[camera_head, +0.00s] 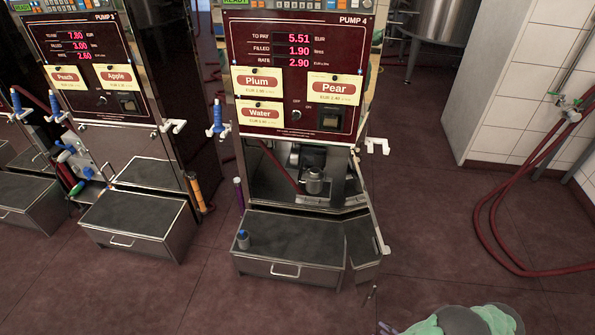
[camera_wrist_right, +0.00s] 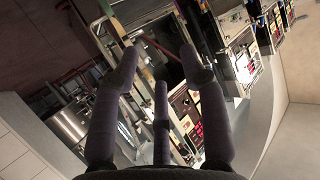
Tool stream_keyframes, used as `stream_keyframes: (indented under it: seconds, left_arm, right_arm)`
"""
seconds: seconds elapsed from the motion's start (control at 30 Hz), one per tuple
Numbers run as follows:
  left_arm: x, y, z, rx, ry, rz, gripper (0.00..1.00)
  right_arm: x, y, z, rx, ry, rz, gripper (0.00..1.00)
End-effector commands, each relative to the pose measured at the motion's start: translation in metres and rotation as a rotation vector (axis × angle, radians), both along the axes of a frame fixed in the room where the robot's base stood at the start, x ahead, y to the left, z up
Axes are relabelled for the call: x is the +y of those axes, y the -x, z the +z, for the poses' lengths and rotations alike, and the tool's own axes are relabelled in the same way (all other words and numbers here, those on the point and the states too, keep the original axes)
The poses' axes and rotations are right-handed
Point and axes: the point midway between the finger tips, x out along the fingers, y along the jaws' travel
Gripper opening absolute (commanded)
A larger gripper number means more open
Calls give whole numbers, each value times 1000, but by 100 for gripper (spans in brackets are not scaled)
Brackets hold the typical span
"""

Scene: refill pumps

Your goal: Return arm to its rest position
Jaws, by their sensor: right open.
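My right arm (camera_head: 470,320) shows as a green and grey link at the bottom edge of the head view, right of centre. Purple-grey gripper fingers (camera_head: 388,328) just show to its left, cut off by the edge. In the right wrist view my right gripper (camera_wrist_right: 160,68) has its dark fingers spread, with nothing between them. It is apart from the pumps, which appear tilted beyond the fingers. My left gripper is not in view.
Pump 4 (camera_head: 295,75) stands in the centre, with a metal container (camera_head: 313,182) in its bay. Red hoses (camera_head: 492,210) hang at the right. The floor (camera_head: 430,225) between is clear.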

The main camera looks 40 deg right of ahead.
Motion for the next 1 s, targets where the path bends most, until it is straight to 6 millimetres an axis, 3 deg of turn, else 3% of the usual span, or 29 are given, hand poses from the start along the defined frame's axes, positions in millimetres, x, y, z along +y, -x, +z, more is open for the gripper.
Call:
stream_keyframes:
  seconds: [0.07, 0.27, 0.57, 0.77, 1.0]
  left_arm:
    - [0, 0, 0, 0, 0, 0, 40]
    - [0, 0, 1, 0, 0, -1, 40]
    - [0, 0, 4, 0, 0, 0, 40]
    - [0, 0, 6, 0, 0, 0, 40]
    - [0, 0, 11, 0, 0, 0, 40]
  right_arm:
    - [0, -1, 0, 0, 0, 0, 44]
    - [-3, -28, 0, 16, -22, -3, 44]
    - [-1, -82, -1, 59, -73, -14, 44]
    - [12, -139, 2, 117, -135, -19, 44]
    - [65, -224, 12, 268, -255, -15, 44]
